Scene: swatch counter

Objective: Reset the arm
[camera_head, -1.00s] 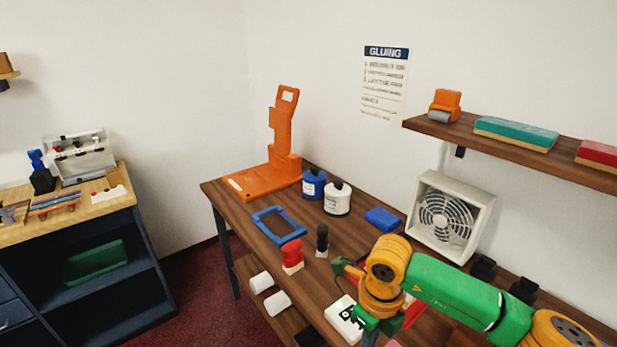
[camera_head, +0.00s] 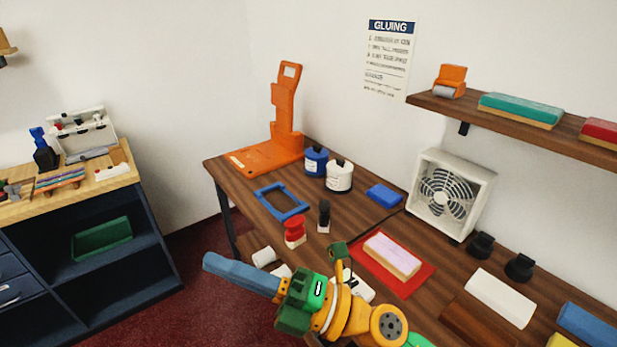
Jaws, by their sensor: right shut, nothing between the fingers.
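My right gripper (camera_head: 214,264) reaches in from the bottom right, past the front edge of the dark wooden table (camera_head: 358,205). Its green wrist and long blue fingers point left over the red floor. The fingers are shut together with nothing between them. They are apart from the things on the table. The yellow and green wrist covers part of the table's front edge and part of a white item beside it. My left gripper is not in view.
A red stamp (camera_head: 294,231), a black-handled stamp (camera_head: 324,216) and a blue frame (camera_head: 281,201) stand near the wrist. A pink-topped block (camera_head: 392,256) lies on a red mat (camera_head: 424,275). A fan (camera_head: 446,194) stands behind. Open floor lies left of the table.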

